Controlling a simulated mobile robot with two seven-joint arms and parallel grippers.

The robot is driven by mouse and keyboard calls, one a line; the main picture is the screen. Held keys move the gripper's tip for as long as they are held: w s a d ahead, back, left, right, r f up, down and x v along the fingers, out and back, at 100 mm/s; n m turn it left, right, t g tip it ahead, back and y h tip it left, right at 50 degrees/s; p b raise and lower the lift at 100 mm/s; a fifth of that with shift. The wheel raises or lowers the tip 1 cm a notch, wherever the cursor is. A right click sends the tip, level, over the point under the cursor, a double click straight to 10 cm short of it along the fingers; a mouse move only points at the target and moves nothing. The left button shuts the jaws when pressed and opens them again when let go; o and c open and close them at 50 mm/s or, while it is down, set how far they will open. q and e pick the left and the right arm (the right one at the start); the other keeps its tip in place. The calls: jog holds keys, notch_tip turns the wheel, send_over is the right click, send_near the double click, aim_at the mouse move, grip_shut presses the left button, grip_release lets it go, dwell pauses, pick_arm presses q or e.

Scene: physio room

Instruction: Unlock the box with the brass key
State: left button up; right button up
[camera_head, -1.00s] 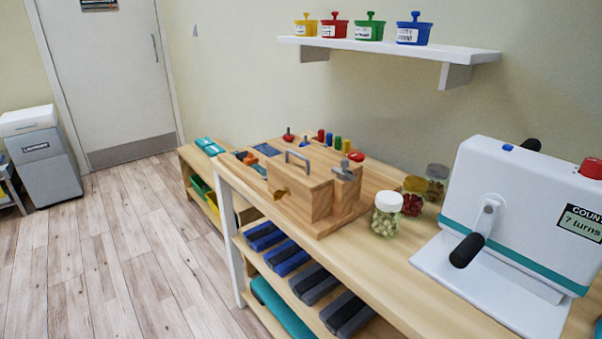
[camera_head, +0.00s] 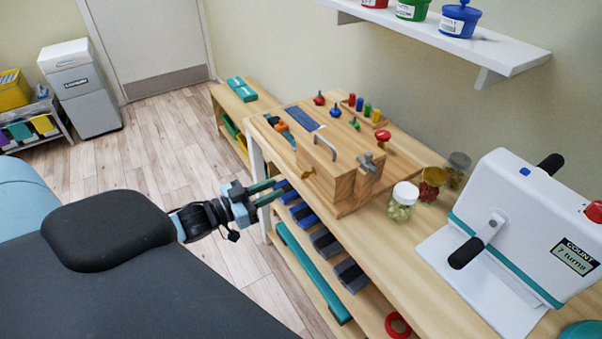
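The wooden box (camera_head: 352,186) stands on the workbench with a grey handle on top. A small brass-coloured piece, which looks like the key (camera_head: 307,174), sticks out of the box's left-hand face; how deep it sits cannot be told. A grey metal fitting (camera_head: 368,161) is on the box's right-hand end. My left gripper (camera_head: 283,189) is left of the box, in front of the bench's edge, with its two green fingers apart and nothing seen between them. It is a short way from the brass piece and not touching it. My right gripper is out of view.
A white-lidded jar (camera_head: 403,202) and other jars stand right of the box. A white cranked machine (camera_head: 515,225) is further right. Coloured pegs (camera_head: 367,108) stand behind the box. A shelf (camera_head: 470,45) with pots hangs above.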

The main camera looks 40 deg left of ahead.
aim_at(307, 174)
pick_arm(q)
jog(key=x, duration=0.7)
jog(key=shift+w+d, duration=0.15)
jog(key=shift+w, duration=0.2)
grip_shut()
